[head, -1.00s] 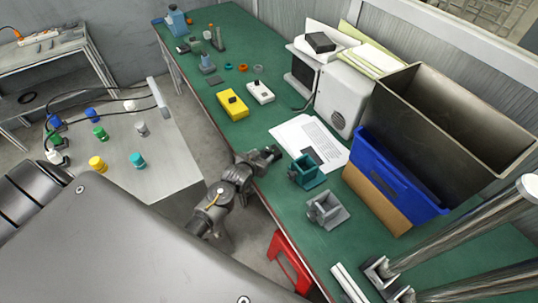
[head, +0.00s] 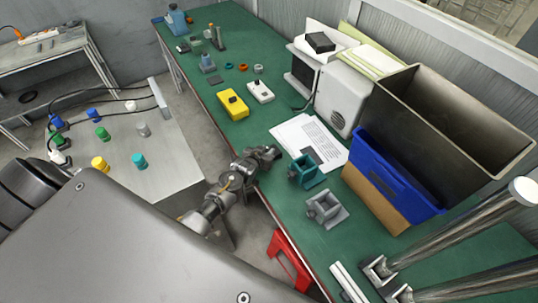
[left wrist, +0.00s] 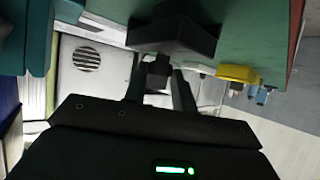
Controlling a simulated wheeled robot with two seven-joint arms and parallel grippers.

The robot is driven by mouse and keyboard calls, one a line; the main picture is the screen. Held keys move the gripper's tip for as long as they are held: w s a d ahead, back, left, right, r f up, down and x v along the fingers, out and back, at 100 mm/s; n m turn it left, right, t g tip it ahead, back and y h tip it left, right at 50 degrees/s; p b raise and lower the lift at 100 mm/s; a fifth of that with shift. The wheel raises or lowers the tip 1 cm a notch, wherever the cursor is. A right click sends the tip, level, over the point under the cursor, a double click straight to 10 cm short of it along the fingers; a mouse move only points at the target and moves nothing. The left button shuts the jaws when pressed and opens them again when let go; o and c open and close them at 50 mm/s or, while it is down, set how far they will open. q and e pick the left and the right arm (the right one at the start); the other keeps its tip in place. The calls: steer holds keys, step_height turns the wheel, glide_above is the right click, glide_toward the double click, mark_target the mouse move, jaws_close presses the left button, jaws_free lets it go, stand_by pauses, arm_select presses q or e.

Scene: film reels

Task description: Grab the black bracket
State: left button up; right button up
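The black bracket (left wrist: 178,38) shows in the left wrist view as a dark block with a short stem pointing at my gripper. In the head view it appears as a dark shape (head: 270,152) at the front edge of the green table. My left gripper (left wrist: 160,82) has its two fingers apart, one on each side of the stem, with a light gap visible beside it. In the head view the left gripper (head: 253,160) is at the table edge, right against the bracket, and its fingertips are hard to make out. My right gripper is not in view.
A teal bracket (head: 303,170) and a grey bracket (head: 325,208) stand to the right on the table (head: 225,60). A printed sheet (head: 297,133) lies behind.

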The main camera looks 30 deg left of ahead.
arm_select(q)
jaws_close()
steer(key=shift+r, duration=0.1)
steer(key=shift+r+b, duration=0.3)
steer(key=shift+r, duration=0.15)
steer(key=s+d+r+b, duration=0.1)
steer(key=s+d+r, duration=0.1)
steer(key=s+r, duration=0.4)
steer(key=s+d+r+b, duration=0.2)
steer(key=s+r, duration=0.4)
steer(key=s, duration=0.1)
steer(key=shift+d, duration=0.25)
